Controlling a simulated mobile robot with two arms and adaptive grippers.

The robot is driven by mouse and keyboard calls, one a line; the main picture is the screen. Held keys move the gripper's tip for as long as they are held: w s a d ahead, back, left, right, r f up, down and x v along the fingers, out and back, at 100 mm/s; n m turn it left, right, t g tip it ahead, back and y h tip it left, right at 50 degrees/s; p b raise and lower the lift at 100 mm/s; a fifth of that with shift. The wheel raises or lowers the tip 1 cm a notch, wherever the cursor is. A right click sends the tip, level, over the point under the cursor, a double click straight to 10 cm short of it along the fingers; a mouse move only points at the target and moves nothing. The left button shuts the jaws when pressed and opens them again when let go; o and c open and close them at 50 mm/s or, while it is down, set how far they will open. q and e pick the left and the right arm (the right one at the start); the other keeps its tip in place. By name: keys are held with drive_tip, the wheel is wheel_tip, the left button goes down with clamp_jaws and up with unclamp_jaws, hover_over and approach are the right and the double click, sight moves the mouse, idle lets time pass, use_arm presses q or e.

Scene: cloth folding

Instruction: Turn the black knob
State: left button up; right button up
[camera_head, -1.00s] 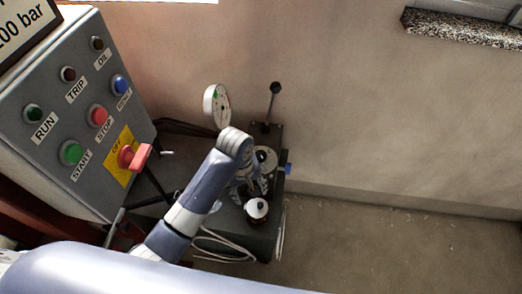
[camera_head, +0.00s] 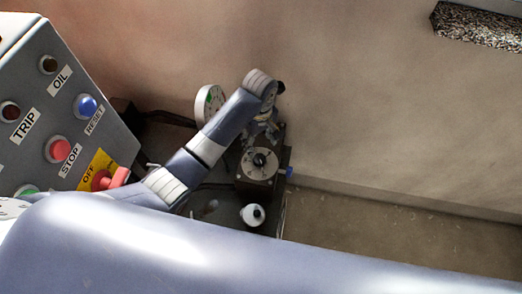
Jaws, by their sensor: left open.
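A black knob (camera_head: 259,160) sits at the middle of a round pale dial plate (camera_head: 250,171) on the dark machine (camera_head: 247,190). My left arm comes in from the left, and my left gripper (camera_head: 262,134) points down just above and behind the knob in the picture. It is open and looks empty; its fingers are small and partly hidden by the wrist. I cannot tell whether it touches the machine. A second, white round part (camera_head: 252,214) with a black centre stands nearer the front. My right gripper is out of view.
A grey control panel (camera_head: 110,150) with coloured buttons and a red OFF switch (camera_head: 108,179) stands at left. A white gauge (camera_head: 208,103) is beside my wrist. A black lever tip (camera_head: 281,87) shows behind it. Bare floor (camera_head: 370,230) lies at right.

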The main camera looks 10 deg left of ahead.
use_arm(q)
hover_over(260, 158)
drive_tip(key=f, duration=0.4)
drive_tip(key=shift+s+a+f, duration=0.1)
drive_tip(key=shift+s+f, duration=0.1)
drive_tip(key=shift+f, duration=0.15)
wheel_tip(260, 158, down, 4)
drive_tip(key=shift+w+f, duration=0.1)
drive_tip(key=shift+w, duration=0.05)
drive_tip(key=shift+f, duration=0.3)
drive_tip(key=c, duration=1.1)
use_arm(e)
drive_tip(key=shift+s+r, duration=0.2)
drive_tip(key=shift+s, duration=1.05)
